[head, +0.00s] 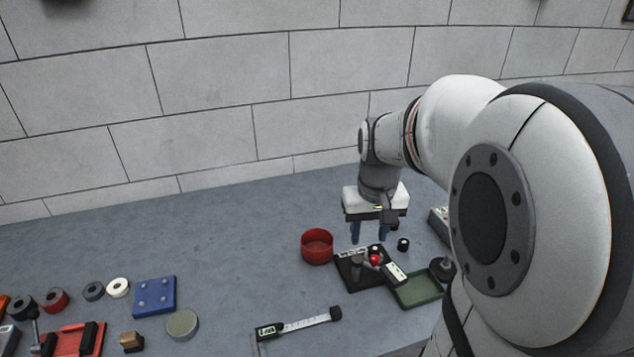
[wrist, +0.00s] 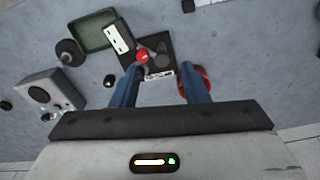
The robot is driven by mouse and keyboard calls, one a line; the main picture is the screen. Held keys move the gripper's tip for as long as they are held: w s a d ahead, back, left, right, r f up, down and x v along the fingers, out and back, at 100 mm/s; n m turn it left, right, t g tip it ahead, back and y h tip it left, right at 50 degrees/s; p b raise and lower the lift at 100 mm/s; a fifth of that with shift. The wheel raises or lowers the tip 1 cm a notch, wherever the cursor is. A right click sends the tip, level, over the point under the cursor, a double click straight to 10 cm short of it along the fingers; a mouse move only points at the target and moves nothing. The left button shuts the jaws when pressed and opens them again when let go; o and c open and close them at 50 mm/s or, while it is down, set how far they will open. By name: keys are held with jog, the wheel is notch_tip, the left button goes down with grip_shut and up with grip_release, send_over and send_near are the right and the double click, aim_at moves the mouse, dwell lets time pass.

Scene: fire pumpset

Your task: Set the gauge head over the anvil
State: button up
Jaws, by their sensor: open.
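A black base plate (head: 347,277) with a white label strip on its back edge stands on the bench. A dark arm with a white-faced block, which looks like the gauge head (head: 394,273), points right and forward, over the plate's right edge. A red ball knob (head: 376,259) sits at its inner end. A short grey post, possibly the anvil (head: 357,267), stands left of the knob. In the wrist view the gauge head (wrist: 118,38) lies left of the red knob (wrist: 142,56). My gripper (head: 369,235) is open and empty, above and behind the plate, fingers pointing down.
A red bowl (head: 317,247) stands just left of the plate. A green tray (head: 418,290) lies close on its right. A small black cylinder (head: 403,245) stands behind right. A caliper-like tool (head: 298,324) lies in front.

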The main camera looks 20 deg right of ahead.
aim_at(375, 258)
jog(key=shift+g, duration=0.4)
jog(key=w+d+f, duration=0.1)
jog(key=d, duration=0.1)
jog(key=w+d+f, duration=0.1)
jog(key=f, duration=0.1)
jog(key=shift+w+d+b, duration=0.3)
jog(key=shift+d+b, duration=0.05)
notch_tip(375, 258, down, 8)
jog(key=shift+r, duration=0.25)
grip_shut()
